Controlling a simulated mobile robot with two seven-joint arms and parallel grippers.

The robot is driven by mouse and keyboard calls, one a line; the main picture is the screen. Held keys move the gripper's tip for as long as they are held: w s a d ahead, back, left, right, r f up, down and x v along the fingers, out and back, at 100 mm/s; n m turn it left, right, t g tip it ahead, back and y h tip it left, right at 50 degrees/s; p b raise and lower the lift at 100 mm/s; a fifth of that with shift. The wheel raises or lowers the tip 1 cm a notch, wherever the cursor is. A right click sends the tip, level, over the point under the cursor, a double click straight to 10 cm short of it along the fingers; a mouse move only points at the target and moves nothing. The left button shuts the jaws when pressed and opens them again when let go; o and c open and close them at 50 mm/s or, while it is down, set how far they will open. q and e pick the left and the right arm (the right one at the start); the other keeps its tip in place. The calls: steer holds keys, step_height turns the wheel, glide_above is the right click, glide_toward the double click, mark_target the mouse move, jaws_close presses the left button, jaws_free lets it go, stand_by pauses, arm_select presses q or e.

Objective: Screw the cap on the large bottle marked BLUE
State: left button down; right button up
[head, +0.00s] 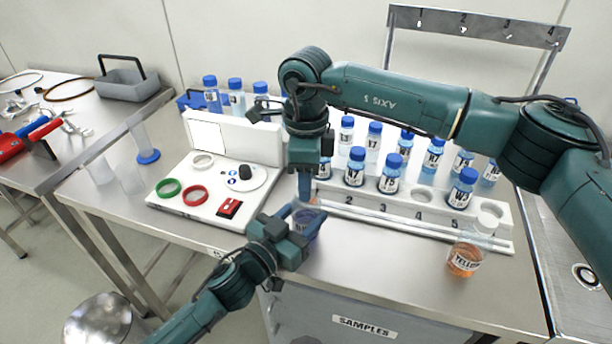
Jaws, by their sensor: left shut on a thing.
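The large bottle (312,228), clear with blue contents, stands upright near the front edge of the steel bench. Its label is mostly covered, so I cannot read it. My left gripper (298,232) comes in low from the left and is shut on the bottle's body. My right gripper (305,192) points straight down directly above the bottle's mouth. Its fingertips are small and partly hidden, so I cannot tell whether they hold the cap. The cap and the bottle's neck are not clearly visible.
A white rack (420,212) with several blue-capped vials is behind. A white device (215,190) with green and red rings is at the left. Clear cylinders (132,178) stand near the bench's left edge.

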steer(key=o, duration=0.3)
steer(key=shift+o, duration=0.2)
step_height(320, 180, up, 12)
stand_by(0.4)
arm_select(q)
steer(key=c, duration=0.6)
jaws_free()
steer(key=b+v, duration=0.2)
steer(key=v, duration=1.1)
arm_select(e)
steer(key=shift+f, duration=1)
